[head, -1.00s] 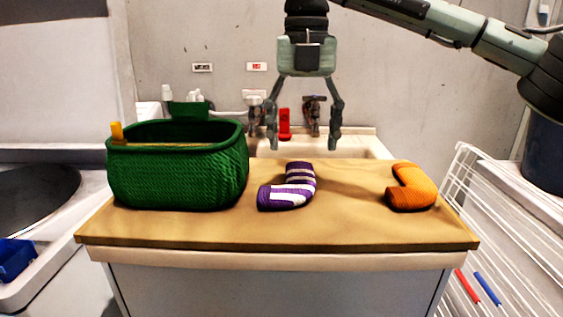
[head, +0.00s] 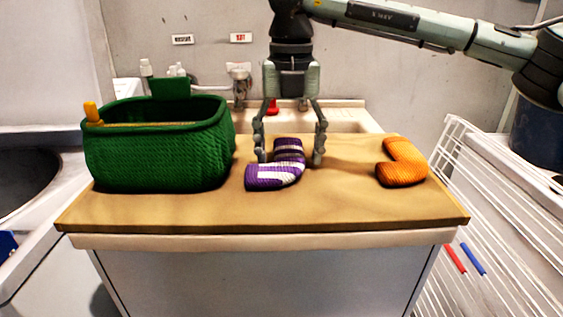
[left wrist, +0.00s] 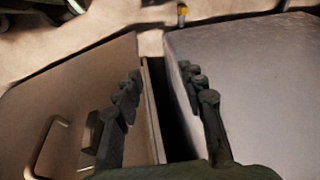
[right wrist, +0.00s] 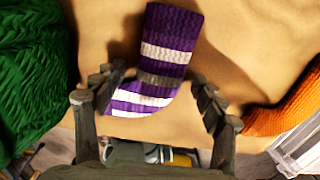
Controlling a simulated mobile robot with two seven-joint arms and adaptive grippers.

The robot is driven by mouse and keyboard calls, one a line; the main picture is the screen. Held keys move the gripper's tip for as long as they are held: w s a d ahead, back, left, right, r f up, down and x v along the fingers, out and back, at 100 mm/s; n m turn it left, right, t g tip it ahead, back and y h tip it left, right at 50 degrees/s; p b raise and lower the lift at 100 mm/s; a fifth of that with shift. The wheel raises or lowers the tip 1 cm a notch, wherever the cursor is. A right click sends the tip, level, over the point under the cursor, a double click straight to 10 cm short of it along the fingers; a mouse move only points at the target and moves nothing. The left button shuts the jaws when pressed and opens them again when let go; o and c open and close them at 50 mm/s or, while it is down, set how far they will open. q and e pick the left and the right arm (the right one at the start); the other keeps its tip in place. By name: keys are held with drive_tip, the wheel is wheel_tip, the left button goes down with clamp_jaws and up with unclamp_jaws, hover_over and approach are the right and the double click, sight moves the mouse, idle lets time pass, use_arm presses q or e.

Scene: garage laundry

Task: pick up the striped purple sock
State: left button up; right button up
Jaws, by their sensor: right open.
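The striped purple sock (head: 272,178), purple with white bands, lies on the wooden tabletop in the middle. My right gripper (head: 290,160) is open and points down, with one finger on each side of the sock's leg part. In the right wrist view the sock (right wrist: 165,55) lies between and beyond the fingers of the right gripper (right wrist: 155,105). I cannot tell whether the fingers touch it. My left gripper (left wrist: 165,95) shows only in the left wrist view, its fingers apart and nothing between them, in front of cabinet panels.
A green knitted basket (head: 160,155) stands left of the sock on the tabletop (head: 330,208). An orange sock (head: 402,165) lies to the right. A sink (head: 350,118) is behind the table. A white wire rack (head: 480,200) stands at the right.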

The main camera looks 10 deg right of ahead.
drive_tip(key=c, duration=1.2)
